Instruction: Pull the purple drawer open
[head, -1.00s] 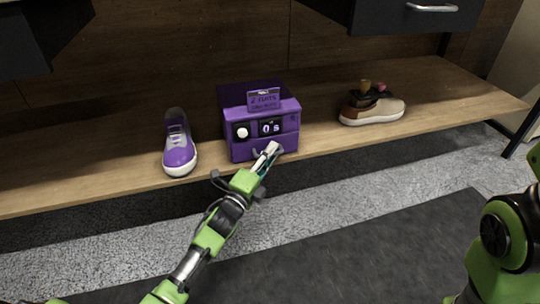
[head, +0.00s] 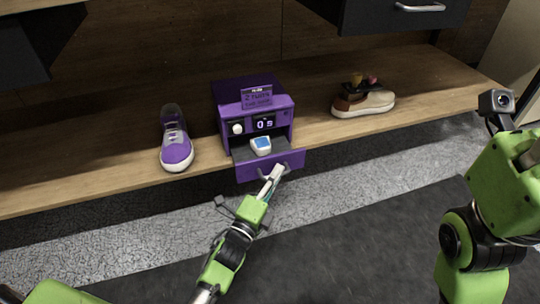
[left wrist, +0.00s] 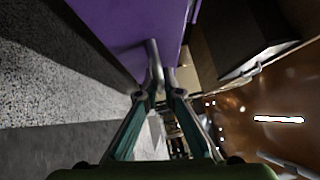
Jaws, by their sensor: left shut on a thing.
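The purple drawer (head: 270,166) sticks out from the bottom of a purple box (head: 252,103) on the wooden shelf. A small white and blue item (head: 261,146) lies inside it. My left gripper (head: 274,176) is at the drawer's front, shut on its handle. In the left wrist view the fingertips (left wrist: 158,78) close on the metal handle (left wrist: 154,52) in front of the purple face. My right arm shows at the right edge of the head view, but its fingers are not in view.
A purple sneaker (head: 175,138) stands left of the box on the shelf (head: 120,179). A brown and cream shoe (head: 363,101) with small items on it stands to the right. Dark cabinets hang above. The floor in front is clear.

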